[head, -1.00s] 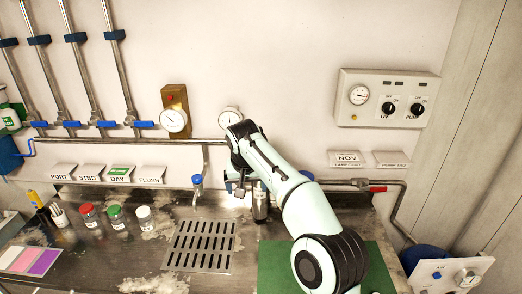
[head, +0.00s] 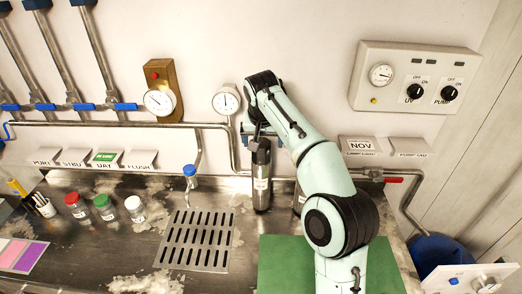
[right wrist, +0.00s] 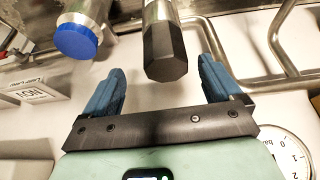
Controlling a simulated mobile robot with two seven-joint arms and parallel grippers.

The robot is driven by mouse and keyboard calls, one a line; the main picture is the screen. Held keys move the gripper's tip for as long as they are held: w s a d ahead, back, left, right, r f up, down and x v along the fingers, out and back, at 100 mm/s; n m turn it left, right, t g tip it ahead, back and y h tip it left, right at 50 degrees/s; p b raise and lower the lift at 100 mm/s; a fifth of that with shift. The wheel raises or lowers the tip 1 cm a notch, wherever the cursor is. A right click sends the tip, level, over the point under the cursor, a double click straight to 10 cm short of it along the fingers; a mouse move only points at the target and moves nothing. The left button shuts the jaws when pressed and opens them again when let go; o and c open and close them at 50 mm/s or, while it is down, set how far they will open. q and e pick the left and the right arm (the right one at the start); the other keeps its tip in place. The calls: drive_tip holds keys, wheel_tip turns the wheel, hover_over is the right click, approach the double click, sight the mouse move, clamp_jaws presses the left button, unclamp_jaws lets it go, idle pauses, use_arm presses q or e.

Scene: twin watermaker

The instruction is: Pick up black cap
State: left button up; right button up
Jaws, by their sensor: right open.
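The black cap (head: 261,152) sits on top of an upright metal cylinder (head: 261,190) that stands on the steel counter, right of the drain grate. In the right wrist view the black cap (right wrist: 165,52) is faceted and lies between the two blue fingers, with gaps on both sides. My right gripper (right wrist: 163,75) is open and empty around the cap. In the head view the right gripper (head: 254,131) is at the cap's height and partly hidden behind my arm and the cap. My left gripper is not in view.
A second cylinder with a blue end (right wrist: 78,40) stands close beside, mostly hidden by my arm in the head view. A gauge (head: 227,101) and pipes are on the wall behind. A blue tap (head: 190,171) and small jars (head: 104,207) are left. A green mat (head: 280,265) lies in front.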

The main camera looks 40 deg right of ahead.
sight(261, 150)
drive_tip(key=shift+x, duration=1)
drive_tip(key=x, duration=0.5)
drive_tip(key=shift+w+a+f, duration=0.1)
drive_tip(key=shift+w+f, duration=0.05)
drive_tip(key=shift+w, duration=0.3)
drive_tip(key=c, duration=1)
